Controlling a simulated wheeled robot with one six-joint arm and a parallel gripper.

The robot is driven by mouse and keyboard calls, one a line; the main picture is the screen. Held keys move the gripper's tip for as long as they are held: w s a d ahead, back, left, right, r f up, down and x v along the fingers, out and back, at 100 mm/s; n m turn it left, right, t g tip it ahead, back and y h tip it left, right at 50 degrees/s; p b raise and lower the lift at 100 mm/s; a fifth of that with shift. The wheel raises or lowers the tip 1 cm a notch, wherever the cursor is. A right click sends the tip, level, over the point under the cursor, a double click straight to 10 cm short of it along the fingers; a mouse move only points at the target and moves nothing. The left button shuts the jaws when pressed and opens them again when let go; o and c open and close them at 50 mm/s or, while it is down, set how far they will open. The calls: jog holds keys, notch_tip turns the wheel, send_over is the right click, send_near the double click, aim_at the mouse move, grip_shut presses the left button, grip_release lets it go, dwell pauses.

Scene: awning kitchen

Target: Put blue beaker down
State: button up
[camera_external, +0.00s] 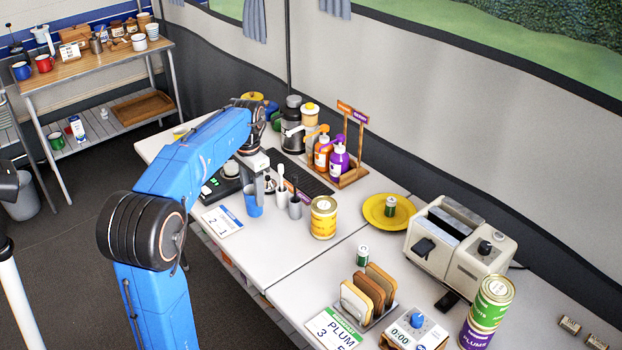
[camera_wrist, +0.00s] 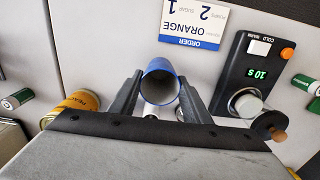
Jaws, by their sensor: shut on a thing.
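The blue beaker (camera_external: 253,203) is upright near the front edge of the white table, beside the order card. My gripper (camera_external: 258,184) points down and is shut on it. In the wrist view the open top of the beaker (camera_wrist: 160,68) shows between the two fingers of my gripper (camera_wrist: 160,97), and its inside looks empty. The beaker's base is close to the tabletop in the outside view. I cannot tell whether it touches.
White and grey utensils (camera_external: 295,207) and a yellow can (camera_external: 323,217) stand right of the beaker. Pump bottles (camera_external: 338,162) stand behind. The table front between card and can is clear.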

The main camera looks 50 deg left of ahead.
jog(key=shift+f, duration=1)
jog(key=shift+f, duration=0.1)
jog(key=o, duration=1)
notch_tip(320, 180, up, 12)
jog(key=shift+r, duration=0.1)
